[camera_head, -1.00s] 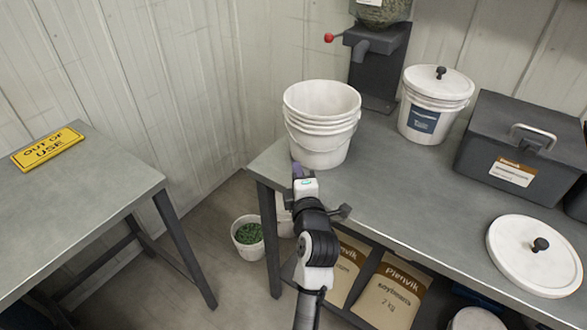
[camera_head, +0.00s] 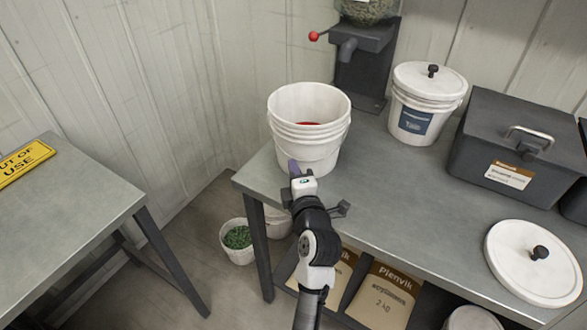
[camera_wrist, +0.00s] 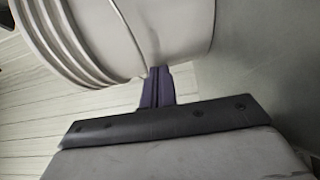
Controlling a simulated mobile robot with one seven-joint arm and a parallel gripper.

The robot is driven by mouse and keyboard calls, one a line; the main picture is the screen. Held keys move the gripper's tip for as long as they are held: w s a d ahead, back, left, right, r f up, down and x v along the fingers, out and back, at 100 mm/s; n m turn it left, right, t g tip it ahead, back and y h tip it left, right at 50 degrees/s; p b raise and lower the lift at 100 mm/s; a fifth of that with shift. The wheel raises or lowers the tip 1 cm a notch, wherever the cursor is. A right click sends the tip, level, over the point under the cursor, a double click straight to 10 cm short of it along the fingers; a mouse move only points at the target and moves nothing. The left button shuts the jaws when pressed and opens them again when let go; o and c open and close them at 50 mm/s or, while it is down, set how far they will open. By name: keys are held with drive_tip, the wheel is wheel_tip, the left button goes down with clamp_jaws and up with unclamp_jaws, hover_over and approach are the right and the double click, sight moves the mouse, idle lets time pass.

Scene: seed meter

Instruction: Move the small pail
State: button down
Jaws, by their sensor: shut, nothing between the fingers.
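An open white pail (camera_head: 310,131) stands upright on the near left corner of the grey bench, with something red (camera_head: 308,124) low inside it. Its ribbed wall (camera_wrist: 130,35) fills the top of the wrist view. On the floor by the bench leg stand a small white pail with green contents (camera_head: 238,238) and another white pail (camera_head: 278,222), partly hidden by the leg. My gripper (camera_head: 294,166) is shut and empty, its purple fingers together. It is right at the near side of the bench pail's lower wall; I cannot tell whether it touches.
A lidded white bucket (camera_head: 424,105), a dark box (camera_head: 515,150) and a loose white lid (camera_head: 534,262) stand on the bench (camera_head: 400,190). A dispenser (camera_head: 364,60) is behind. A second table with a yellow sign (camera_head: 22,163) is at left. Paper bags (camera_head: 384,293) sit below.

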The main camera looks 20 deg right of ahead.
sight(311, 164)
drive_tip(key=w+d+b, duration=0.2)
drive_tip(key=d+b, duration=0.1)
drive_tip(key=w+d+b, duration=0.1)
drive_tip(key=d, duration=0.1)
drive_tip(key=shift+w+f+b, duration=0.2)
drive_tip(key=shift+w+b, duration=0.1)
drive_tip(key=shift+w, duration=0.1)
drive_tip(key=shift+w+d+r+b, duration=0.15)
drive_tip(key=shift+w+d+b, duration=0.2)
drive_tip(key=shift+d, duration=0.2)
